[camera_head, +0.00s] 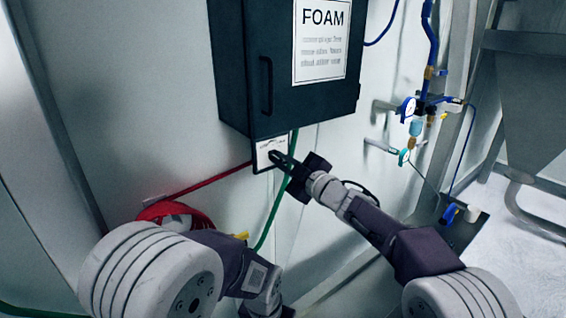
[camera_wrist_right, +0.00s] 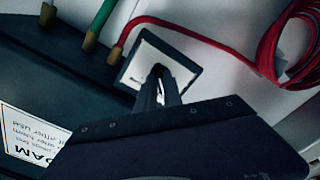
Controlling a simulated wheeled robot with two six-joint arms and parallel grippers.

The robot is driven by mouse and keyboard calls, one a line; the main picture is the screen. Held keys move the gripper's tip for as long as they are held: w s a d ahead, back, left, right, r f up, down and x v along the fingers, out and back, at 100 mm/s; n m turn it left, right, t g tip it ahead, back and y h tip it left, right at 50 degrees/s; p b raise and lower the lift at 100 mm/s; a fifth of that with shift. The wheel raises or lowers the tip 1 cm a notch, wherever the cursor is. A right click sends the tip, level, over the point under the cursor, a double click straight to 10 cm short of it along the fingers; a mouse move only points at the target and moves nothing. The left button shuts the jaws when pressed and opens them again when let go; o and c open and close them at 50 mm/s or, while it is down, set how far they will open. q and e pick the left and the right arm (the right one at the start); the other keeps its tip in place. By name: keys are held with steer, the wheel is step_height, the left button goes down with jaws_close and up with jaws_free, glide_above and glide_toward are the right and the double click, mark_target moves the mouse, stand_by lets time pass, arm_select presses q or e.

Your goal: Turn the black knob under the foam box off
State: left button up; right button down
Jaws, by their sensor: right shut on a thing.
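The dark foam box (camera_head: 285,95) hangs on the wall, with a white FOAM label on its front. Under it sits a small white plate (camera_head: 266,147) with a dark frame, which also shows in the right wrist view (camera_wrist_right: 138,68). The black knob (camera_wrist_right: 158,70) is on this plate. It is mostly hidden by the fingers, so its exact angle is hard to tell. My right gripper (camera_head: 277,157) reaches up from the lower right and is shut on the knob; its fingers (camera_wrist_right: 160,88) show at the plate. My left arm is at the lower left, its fingers out of view.
A red hose (camera_head: 178,214) is coiled on the wall at the left, its line running to the plate. A green hose (camera_head: 277,195) hangs from the box beside my right gripper. Blue piping with a gauge (camera_head: 408,108) and valves is at the right.

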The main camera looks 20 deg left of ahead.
steer(key=shift+f, duration=0.3)
steer(key=c, duration=1.5)
jaws_free()
steer(key=shift+w+r, duration=0.1)
steer(key=b+v, duration=0.3)
steer(key=v, duration=0.6)
steer(key=shift+b, duration=0.3)
